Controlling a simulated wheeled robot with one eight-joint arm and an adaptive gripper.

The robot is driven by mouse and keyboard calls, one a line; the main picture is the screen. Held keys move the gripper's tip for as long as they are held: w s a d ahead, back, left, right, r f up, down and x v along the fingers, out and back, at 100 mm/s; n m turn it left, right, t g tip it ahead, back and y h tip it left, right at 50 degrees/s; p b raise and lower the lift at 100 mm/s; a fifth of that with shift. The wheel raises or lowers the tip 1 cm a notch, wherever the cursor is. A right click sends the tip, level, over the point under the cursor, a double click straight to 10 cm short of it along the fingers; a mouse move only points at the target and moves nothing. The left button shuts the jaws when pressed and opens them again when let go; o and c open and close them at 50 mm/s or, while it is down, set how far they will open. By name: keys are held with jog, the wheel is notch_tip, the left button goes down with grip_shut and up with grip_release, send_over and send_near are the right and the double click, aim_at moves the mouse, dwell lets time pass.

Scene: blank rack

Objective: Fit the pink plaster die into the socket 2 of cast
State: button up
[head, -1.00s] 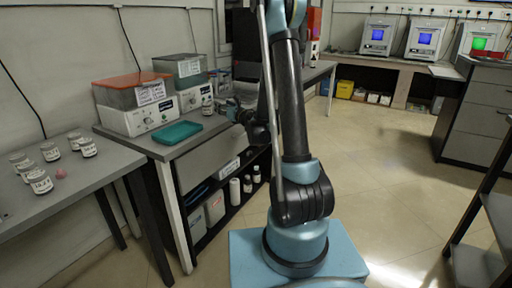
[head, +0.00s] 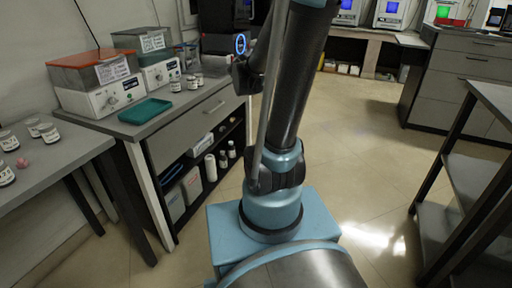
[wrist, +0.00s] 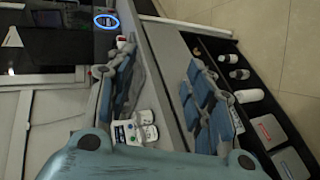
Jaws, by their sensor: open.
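A small pink lump (head: 22,162), which looks like the pink plaster die, lies on the grey table (head: 60,150) at the left edge of the head view. In the head view my arm hides much of the middle.
A bench (head: 190,112) carries a teal tray (head: 145,110), two white devices and several jars (head: 192,82). Its lower shelf holds white bottles (head: 210,167) and boxes. A dark shelving table (head: 475,160) stands at the right. Floor between is clear.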

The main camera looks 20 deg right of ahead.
jog(key=s+f+m+g+y, duration=0.1)
jog(key=s+f+m+g, duration=0.3)
jog(key=s, duration=0.8)
jog(key=s+f+m+g+y, duration=0.1)
jog(key=s+f+m+g, duration=0.3)
jog(key=s+f+m, duration=0.3)
jog(key=s, duration=0.4)
jog(key=shift+s+a, duration=0.35)
jog(key=shift+s, duration=0.05)
jog(key=s+a+f+m+g, duration=0.1)
jog(key=s, duration=0.2)
jog(key=s+a+f+m+g+y, duration=0.1)
jog(key=s, duration=0.2)
jog(key=s+a+f+m+y, duration=0.1)
jog(key=s, duration=0.2)
jog(key=shift+a+g, duration=0.4)
jog(key=shift+c, duration=0.6)
jog(key=shift+w, duration=0.1)
jog(key=shift+c, duration=1.2)
jog(key=shift+w+d+f, duration=0.25)
jog(key=shift+w+d, duration=0.15)
jog(key=shift+d, duration=0.25)
